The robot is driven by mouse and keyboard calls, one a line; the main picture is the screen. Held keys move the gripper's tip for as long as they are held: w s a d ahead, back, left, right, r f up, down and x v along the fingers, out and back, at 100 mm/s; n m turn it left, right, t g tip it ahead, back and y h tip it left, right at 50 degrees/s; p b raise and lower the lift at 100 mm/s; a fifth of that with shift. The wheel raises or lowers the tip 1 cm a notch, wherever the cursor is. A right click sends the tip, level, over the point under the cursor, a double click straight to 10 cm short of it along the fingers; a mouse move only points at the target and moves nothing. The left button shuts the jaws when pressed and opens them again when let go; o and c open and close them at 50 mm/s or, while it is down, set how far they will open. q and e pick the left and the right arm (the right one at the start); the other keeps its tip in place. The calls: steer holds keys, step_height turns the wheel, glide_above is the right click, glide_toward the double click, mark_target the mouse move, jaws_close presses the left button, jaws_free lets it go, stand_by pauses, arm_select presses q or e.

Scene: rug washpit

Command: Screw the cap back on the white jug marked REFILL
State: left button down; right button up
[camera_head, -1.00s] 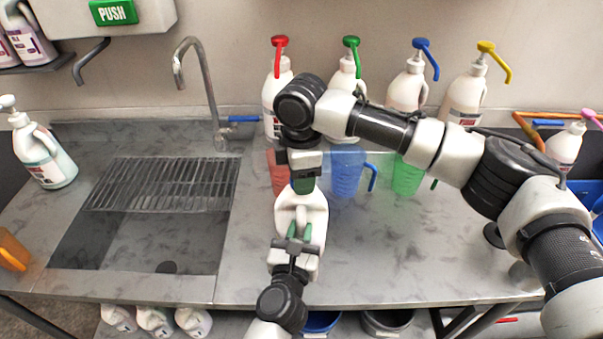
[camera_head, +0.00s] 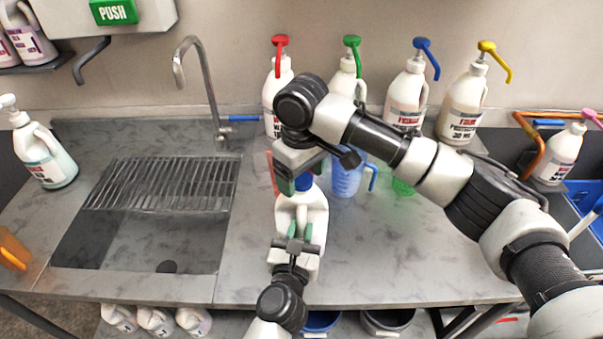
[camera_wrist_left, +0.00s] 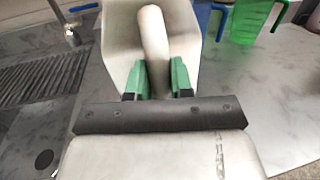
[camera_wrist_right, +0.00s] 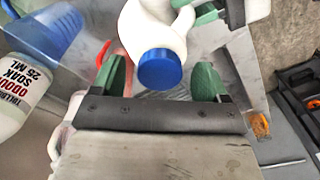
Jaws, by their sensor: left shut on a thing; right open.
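The white jug (camera_head: 302,213) stands on the steel counter in front of me; no REFILL marking is readable. My left gripper (camera_head: 298,236) is shut on the jug's handle (camera_wrist_left: 153,45). A blue cap (camera_wrist_right: 160,69) sits on the jug's mouth; it also shows in the head view (camera_head: 304,182). I cannot tell how tight it is. My right gripper (camera_wrist_right: 160,80) is open, with one green finger to each side of the cap and gaps between. In the head view my right gripper (camera_head: 302,176) is just above the jug top, partly hiding the cap.
Behind stand pump bottles with red, green, blue and yellow tops (camera_head: 462,105). A blue measuring jug (camera_head: 345,178) is close right of the white jug, a green one (camera_head: 402,187) beyond. The sink (camera_head: 140,240) is left. The counter at front right is clear.

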step_height(320, 180, up, 12)
stand_by(0.6)
arm_select(q)
steer(key=c, duration=0.9)
jaws_free()
steer(key=shift+s+a+b, duration=0.35)
steer(key=shift+s+b, duration=0.1)
steer(key=shift+s, duration=1.3)
steer(key=shift+s+a+b, duration=0.3)
steer(key=shift+s+b, duration=0.15)
steer(key=shift+s, duration=1.35)
steer(key=shift+s+a+b, duration=0.35)
steer(key=shift+s+b, duration=0.1)
steer(key=shift+s, duration=1.3)
arm_select(e)
steer(key=shift+f, duration=1.35)
